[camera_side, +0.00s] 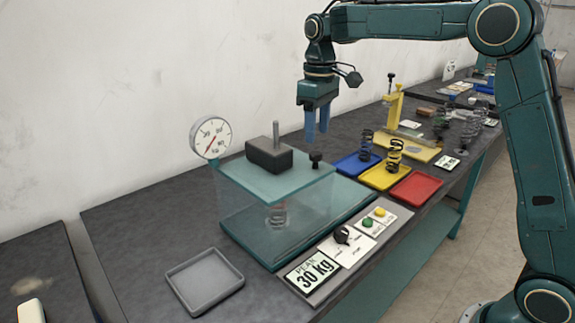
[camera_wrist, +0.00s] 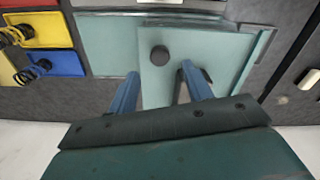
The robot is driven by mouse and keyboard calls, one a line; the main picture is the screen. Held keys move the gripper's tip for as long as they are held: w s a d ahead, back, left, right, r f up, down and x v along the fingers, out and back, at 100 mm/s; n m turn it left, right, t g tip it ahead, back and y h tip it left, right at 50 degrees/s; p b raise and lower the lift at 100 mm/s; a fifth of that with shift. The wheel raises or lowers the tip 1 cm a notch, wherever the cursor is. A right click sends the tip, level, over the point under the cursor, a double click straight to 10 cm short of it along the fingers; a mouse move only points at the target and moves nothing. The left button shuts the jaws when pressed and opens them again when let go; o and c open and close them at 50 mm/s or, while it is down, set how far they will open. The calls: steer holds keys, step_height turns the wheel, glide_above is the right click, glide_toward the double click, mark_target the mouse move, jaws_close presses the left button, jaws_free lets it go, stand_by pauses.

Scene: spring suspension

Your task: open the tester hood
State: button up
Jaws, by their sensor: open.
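The tester (camera_side: 290,238) stands on the bench with a clear-sided hood under a teal top plate (camera_side: 300,183). The hood's black knob (camera_side: 316,159) sticks up near the plate's right corner in the side view. My gripper (camera_side: 316,136) points down above the knob, open and empty, with a gap between fingertips and knob. In the wrist view the knob (camera_wrist: 159,55) lies just beyond the fingertips (camera_wrist: 158,75), roughly centred between them. The hood is down. A coil spring (camera_side: 277,214) shows faintly inside it.
A dark block with a rod (camera_side: 268,156) rises beside the knob, and a dial gauge (camera_side: 211,137) stands at the tester's left. Blue, yellow and red trays (camera_side: 416,188) lie to the right, some with springs. A grey tray (camera_side: 204,280) and a control panel (camera_side: 345,246) are in front.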

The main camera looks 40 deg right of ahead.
mark_target(316, 153)
steer(key=shift+f, duration=2.7)
steer(key=shift+c, duration=0.4)
jaws_close()
